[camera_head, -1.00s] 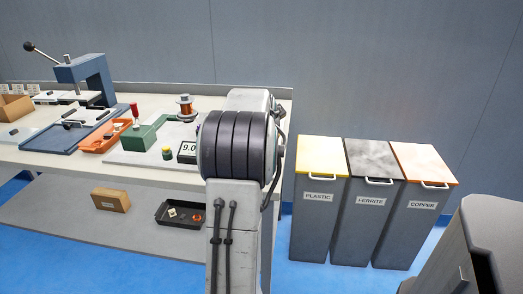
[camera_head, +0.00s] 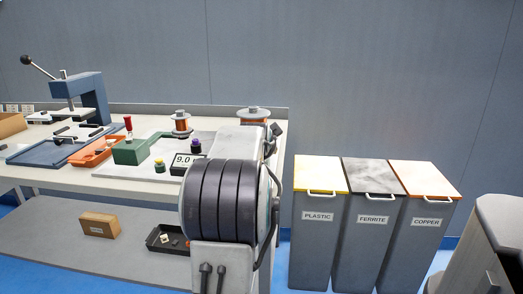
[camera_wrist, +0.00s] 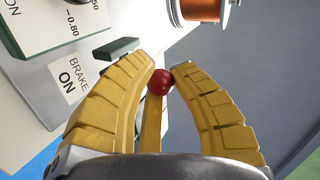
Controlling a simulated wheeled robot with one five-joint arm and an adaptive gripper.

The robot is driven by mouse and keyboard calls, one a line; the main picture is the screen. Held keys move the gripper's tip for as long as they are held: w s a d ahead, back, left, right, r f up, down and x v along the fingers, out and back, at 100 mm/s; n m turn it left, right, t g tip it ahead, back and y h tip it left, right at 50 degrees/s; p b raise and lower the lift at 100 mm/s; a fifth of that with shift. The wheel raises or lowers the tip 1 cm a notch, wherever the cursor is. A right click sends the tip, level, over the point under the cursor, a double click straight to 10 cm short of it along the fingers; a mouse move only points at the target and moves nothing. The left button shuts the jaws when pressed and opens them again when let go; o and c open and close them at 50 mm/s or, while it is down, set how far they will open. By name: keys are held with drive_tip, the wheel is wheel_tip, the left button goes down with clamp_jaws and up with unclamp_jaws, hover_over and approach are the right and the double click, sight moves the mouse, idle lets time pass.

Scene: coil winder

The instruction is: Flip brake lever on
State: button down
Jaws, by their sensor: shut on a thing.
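A white label reading "BRAKE ON" (camera_wrist: 72,80) is left of the fingers on a pale panel. In the head view my arm hides the gripper and the lever.
A copper wire spool (camera_wrist: 203,8) is above the right finger. A dark green block (camera_wrist: 117,48) lies near the label. In the head view, the bench holds a green fixture (camera_head: 140,149) and a 9.0 display (camera_head: 187,163). Bins (camera_head: 320,215) stand right of the bench.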

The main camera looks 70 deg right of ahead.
drive_tip(key=shift+s+f, duration=0.1)
drive_tip(key=shift+f, duration=0.05)
drive_tip(key=c, duration=1)
unclamp_jaws()
drive_tip(key=shift+a, duration=0.1)
drive_tip(key=v, duration=1.2)
